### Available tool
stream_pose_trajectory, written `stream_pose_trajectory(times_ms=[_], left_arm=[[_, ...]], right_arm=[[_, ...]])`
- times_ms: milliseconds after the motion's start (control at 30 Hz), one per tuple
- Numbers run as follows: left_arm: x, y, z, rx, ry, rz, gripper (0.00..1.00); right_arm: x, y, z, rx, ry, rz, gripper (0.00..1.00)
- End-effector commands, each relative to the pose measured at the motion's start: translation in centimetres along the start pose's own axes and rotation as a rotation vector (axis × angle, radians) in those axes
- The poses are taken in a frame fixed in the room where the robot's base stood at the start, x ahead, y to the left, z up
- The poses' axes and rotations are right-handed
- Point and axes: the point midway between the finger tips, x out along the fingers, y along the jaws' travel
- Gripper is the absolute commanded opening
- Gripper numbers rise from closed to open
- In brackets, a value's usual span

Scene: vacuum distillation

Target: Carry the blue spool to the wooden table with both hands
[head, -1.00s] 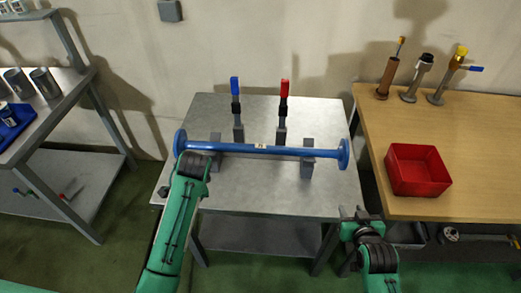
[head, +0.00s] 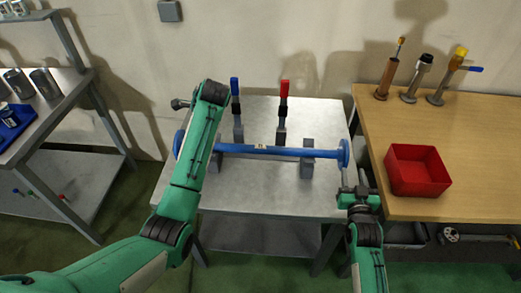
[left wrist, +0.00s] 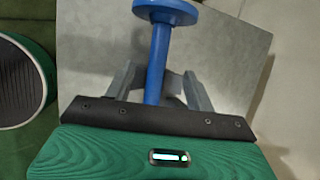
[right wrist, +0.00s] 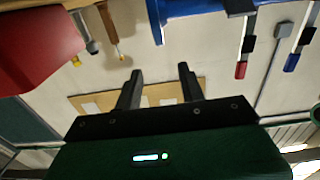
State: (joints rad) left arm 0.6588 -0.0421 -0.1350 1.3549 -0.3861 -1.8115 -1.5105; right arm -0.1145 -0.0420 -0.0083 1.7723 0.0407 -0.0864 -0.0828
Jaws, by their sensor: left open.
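The blue spool (head: 265,150), a long pipe with a round flange at each end, lies level across two grey supports on the metal table (head: 265,195). My left arm covers part of its left end. The left wrist view shows the spool's pipe (left wrist: 157,60) between the spread fingers of my left gripper (left wrist: 160,72); contact cannot be told. My right gripper (head: 354,182) is just in front of the spool's right flange, apart from it. Its fingers are spread and empty in the right wrist view (right wrist: 160,70). The wooden table (head: 470,160) stands at the right.
Clamps with a blue handle (head: 235,87) and a red handle (head: 284,89) stand behind the spool. A red bin (head: 417,170) and several upright tools occupy the wooden table. Its front right top is clear. A grey shelf (head: 75,180) stands at the left.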

Motion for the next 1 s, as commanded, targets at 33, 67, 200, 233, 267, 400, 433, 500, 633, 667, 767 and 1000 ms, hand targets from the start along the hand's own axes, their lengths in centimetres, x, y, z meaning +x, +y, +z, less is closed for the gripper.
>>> stream_pose_trajectory(times_ms=[33, 67, 200, 233, 267, 400, 433, 500, 633, 667, 767, 1000], left_arm=[[0.2, 0.0, 0.0, 0.000, 0.000, 0.001, 0.55], [0.4, 0.0, 0.0, -0.001, 0.000, 0.002, 0.55], [2.0, 0.1, 0.0, -0.001, -0.001, 0.004, 0.55], [2.5, 0.1, 0.0, -0.001, -0.001, 0.004, 0.55], [3.0, 0.1, 0.0, -0.001, -0.001, 0.004, 0.55], [5.5, 0.1, 0.1, -0.002, -0.001, 0.004, 0.55], [6.0, 0.1, 0.1, -0.002, -0.001, 0.004, 0.55], [7.3, 0.1, 0.1, -0.001, -0.001, 0.004, 0.55], [9.5, 0.1, 0.1, -0.002, -0.001, 0.004, 0.55], [10.0, 0.1, 0.1, -0.001, -0.001, 0.005, 0.55], [11.5, 0.1, 0.0, -0.001, -0.001, 0.003, 0.55], [13.5, 0.1, 0.0, -0.001, 0.000, 0.001, 0.55]], right_arm=[[0.2, 0.0, 0.0, 0.000, 0.000, 0.000, 0.40], [0.4, 0.0, 0.0, 0.000, 0.000, 0.000, 0.40], [2.0, 0.0, 0.0, 0.000, 0.000, 0.000, 0.40], [2.5, 0.0, -0.1, 0.000, 0.001, 0.000, 0.40], [3.0, 0.0, -0.1, 0.000, 0.001, 0.000, 0.40], [5.5, 0.0, -0.1, 0.000, 0.001, 0.000, 0.40], [6.0, 0.0, -0.1, 0.000, 0.000, 0.000, 0.40], [7.3, 0.0, -0.1, 0.000, 0.000, 0.000, 0.40], [9.6, 0.0, -0.1, 0.000, 0.000, -0.001, 0.40], [10.1, 0.0, -0.1, -0.001, 0.000, -0.001, 0.40], [11.5, 0.0, -0.1, -0.001, -0.001, -0.001, 0.40], [13.5, 0.0, 0.0, -0.001, 0.000, 0.000, 0.40]])
